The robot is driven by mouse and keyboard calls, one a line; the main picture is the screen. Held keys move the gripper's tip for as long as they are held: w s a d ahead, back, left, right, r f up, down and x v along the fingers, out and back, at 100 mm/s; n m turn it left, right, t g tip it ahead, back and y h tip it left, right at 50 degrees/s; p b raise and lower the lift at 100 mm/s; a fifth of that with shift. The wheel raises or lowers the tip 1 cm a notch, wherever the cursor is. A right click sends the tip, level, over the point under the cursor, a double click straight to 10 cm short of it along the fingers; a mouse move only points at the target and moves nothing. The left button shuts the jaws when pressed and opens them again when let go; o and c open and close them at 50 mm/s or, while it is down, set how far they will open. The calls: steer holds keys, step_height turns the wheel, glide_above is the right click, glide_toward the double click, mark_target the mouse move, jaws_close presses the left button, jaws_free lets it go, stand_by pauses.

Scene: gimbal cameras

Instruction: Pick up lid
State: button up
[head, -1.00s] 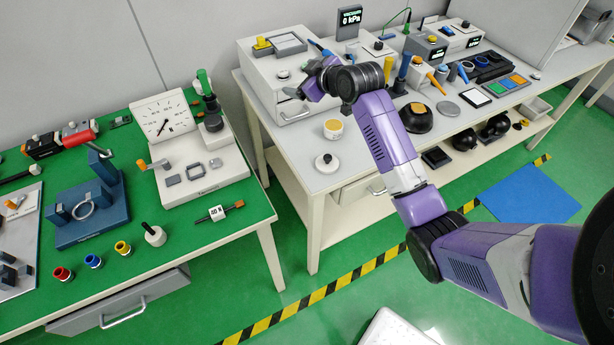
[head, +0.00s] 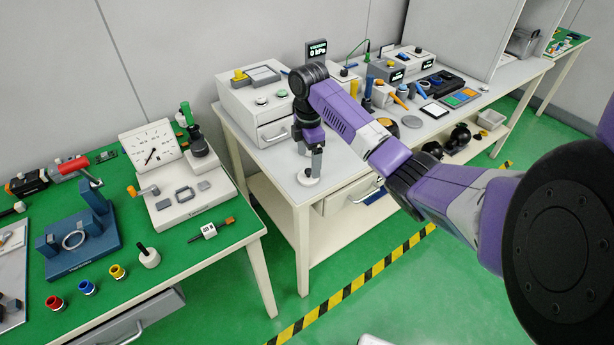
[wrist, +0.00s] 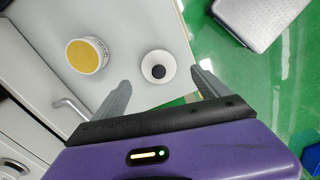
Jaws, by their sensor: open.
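The lid is a small white disc with a dark knob, lying on the white bench top near its front left corner in the head view (head: 307,180). In the wrist view, the lid (wrist: 147,70) shows between the fingertips of my gripper (wrist: 161,76), with its knob facing up. My gripper (head: 314,165) is open and empty, pointing down above the lid; the exact gap cannot be told. A white jar with a yellow top (wrist: 87,55) stands beside the lid in the wrist view.
A white drawer cabinet (head: 262,128) stands behind on the bench. The bench edge is close to the lid, with green floor beyond. A green-topped table (head: 215,265) with instruments stands at the left.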

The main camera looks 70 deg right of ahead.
mark_target(310, 170)
steer(key=f, duration=0.5)
steer(key=shift+s+d+f+p, duration=0.15)
steer(key=shift+d+f+p, duration=0.05)
steer(key=shift+f+p, duration=0.2)
steer(key=shift+r, duration=0.1)
steer(key=c, duration=1.4)
